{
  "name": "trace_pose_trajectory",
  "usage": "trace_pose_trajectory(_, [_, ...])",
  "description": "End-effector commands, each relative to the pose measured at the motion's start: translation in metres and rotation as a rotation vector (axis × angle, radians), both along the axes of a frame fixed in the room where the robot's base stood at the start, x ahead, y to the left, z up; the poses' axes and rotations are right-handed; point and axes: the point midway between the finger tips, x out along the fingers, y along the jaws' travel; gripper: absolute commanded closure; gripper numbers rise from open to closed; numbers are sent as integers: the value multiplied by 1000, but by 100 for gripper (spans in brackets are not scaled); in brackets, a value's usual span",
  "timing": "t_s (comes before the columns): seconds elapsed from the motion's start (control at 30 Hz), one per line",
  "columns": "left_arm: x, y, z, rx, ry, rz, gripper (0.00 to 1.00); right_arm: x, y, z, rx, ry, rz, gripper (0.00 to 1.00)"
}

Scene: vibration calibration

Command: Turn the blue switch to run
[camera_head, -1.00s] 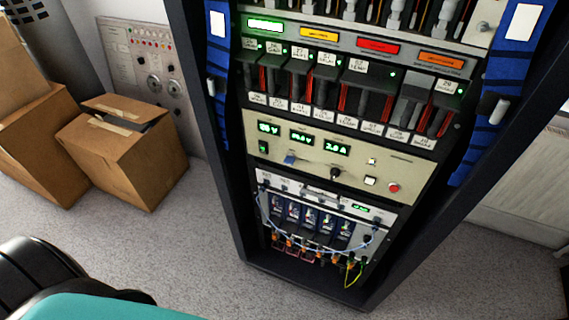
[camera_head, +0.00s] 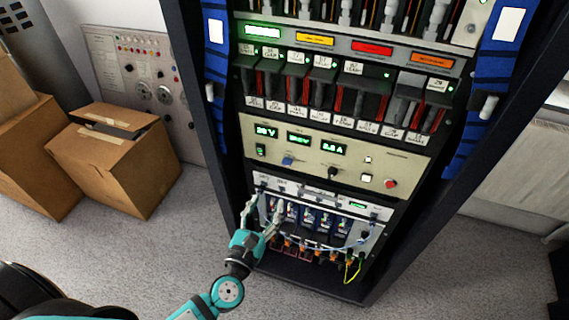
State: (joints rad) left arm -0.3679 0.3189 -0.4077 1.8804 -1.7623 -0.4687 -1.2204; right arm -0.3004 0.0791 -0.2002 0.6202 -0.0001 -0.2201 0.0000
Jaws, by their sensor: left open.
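The blue switch (camera_head: 289,161) is a small blue knob on the beige panel (camera_head: 400,170) in the rack, below the green digital displays. The lettering around it is too small to read. My left gripper (camera_head: 262,210) is open, in front of the lower module row, below and a little left of the blue switch. It is apart from the switch, and nothing shows between its fingers. Whether the fingers touch the lower modules or the cable there, I cannot tell. My right gripper is not in view.
The beige panel also holds a black knob (camera_head: 333,173) and a red button (camera_head: 390,184). A light blue cable (camera_head: 330,249) loops across the lower modules. Cardboard boxes (camera_head: 115,170) stand on the floor at left. Carpet in front of the rack is clear.

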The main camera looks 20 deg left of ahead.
Motion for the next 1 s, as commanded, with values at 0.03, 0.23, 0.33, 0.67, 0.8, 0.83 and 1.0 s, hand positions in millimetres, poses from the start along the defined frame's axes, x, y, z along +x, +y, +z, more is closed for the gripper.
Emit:
trace_pose_trajectory(0.03, [13,0,3,0,-3,1,50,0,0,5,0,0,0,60])
trace_pose_trajectory(0.23, [57,-2,3,-3,-2,2,50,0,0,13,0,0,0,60])
trace_pose_trajectory(0.33, [79,-3,2,-3,-1,1,50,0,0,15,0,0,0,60])
trace_pose_trajectory(0.67, [134,-5,0,-3,1,1,50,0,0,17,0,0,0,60])
trace_pose_trajectory(0.8, [143,-5,0,-3,1,0,50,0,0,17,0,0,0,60])
trace_pose_trajectory(0.83, [144,-5,0,-3,1,0,50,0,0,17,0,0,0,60])
trace_pose_trajectory(1.0, [146,-5,0,-4,2,0,50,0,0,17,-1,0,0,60])
